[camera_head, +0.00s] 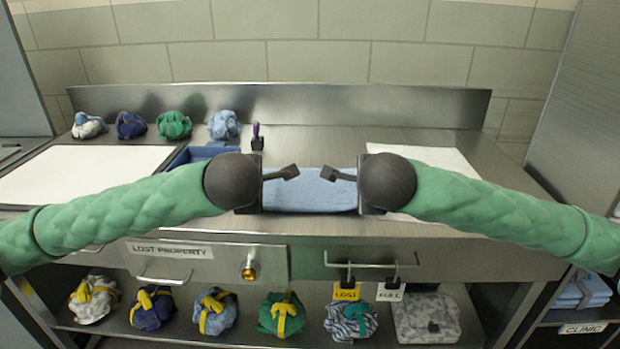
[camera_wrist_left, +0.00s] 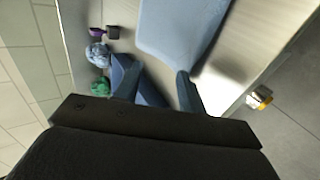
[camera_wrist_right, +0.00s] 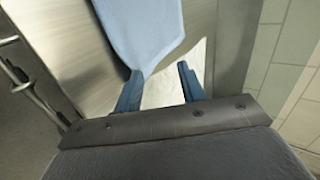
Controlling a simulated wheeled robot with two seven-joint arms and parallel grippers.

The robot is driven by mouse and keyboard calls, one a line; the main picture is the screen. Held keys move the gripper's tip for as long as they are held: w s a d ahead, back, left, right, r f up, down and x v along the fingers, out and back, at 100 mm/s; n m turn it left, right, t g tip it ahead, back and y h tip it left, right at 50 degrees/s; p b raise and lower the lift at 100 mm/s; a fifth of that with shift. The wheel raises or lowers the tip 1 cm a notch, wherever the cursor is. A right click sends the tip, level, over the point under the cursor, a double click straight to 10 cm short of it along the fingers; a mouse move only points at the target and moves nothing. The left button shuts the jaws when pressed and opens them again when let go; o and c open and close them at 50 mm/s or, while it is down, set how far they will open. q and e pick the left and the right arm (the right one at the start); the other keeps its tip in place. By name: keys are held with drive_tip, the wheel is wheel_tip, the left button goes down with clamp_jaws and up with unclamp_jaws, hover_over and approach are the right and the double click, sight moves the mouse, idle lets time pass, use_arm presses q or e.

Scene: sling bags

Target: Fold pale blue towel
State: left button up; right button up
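My left gripper (camera_head: 280,180) is at the towel's left end. In its wrist view its fingers (camera_wrist_left: 157,82) are apart, with the towel's edge close to one fingertip. My right gripper (camera_head: 340,180) is at the towel's right end. In its wrist view its fingers (camera_wrist_right: 158,75) are apart, with the towel's corner by one fingertip. Neither is closed on cloth. The towel's ends are partly hidden by the grippers.
A white sheet (camera_head: 70,178) lies on the left and another (camera_head: 440,158) on the right. Several bundles (camera_head: 174,125) line the back left. A raised back panel (camera_head: 300,104) closes the counter.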

use_arm(q)
drive_tip(key=s+r, duration=0.5)
drive_tip(key=r, duration=0.2)
use_arm(e)
drive_tip(key=s+r, duration=0.5)
drive_tip(key=r, duration=0.2)
use_arm(q)
drive_tip(key=shift+s, duration=0.1)
use_arm(e)
drive_tip(key=shift+s, duration=0.1)
